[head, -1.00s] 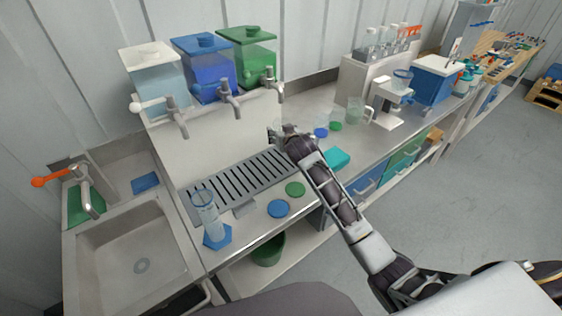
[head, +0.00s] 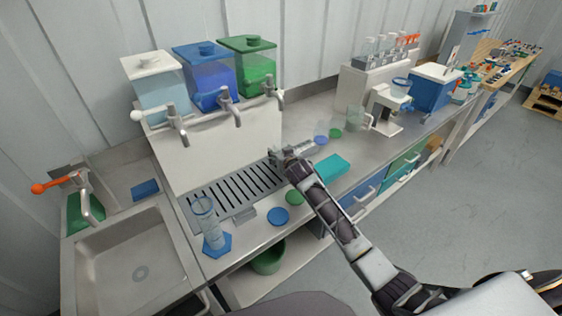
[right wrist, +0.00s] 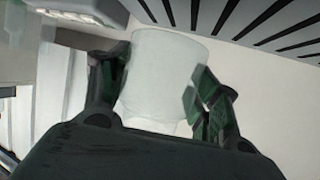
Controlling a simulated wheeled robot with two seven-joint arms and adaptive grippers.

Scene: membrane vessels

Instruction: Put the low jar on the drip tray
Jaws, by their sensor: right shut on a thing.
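My right gripper (head: 276,155) is at the right end of the slatted metal drip tray (head: 236,187). In the right wrist view the gripper (right wrist: 160,88) is shut around a pale, whitish jar (right wrist: 162,72), one finger on each side. The jar is mostly hidden by the gripper in the head view. The dark slots of the drip tray (right wrist: 265,20) show beyond the jar, at the upper right of the wrist view. I cannot tell whether the jar touches the tray. My left gripper is not in view.
Three dispensers with taps (head: 208,82) stand behind the tray. A tall clear cylinder (head: 208,222) on a blue base stands at its front left. Blue (head: 278,216) and green (head: 294,198) discs and a teal block (head: 333,166) lie in front. A sink (head: 135,262) is left.

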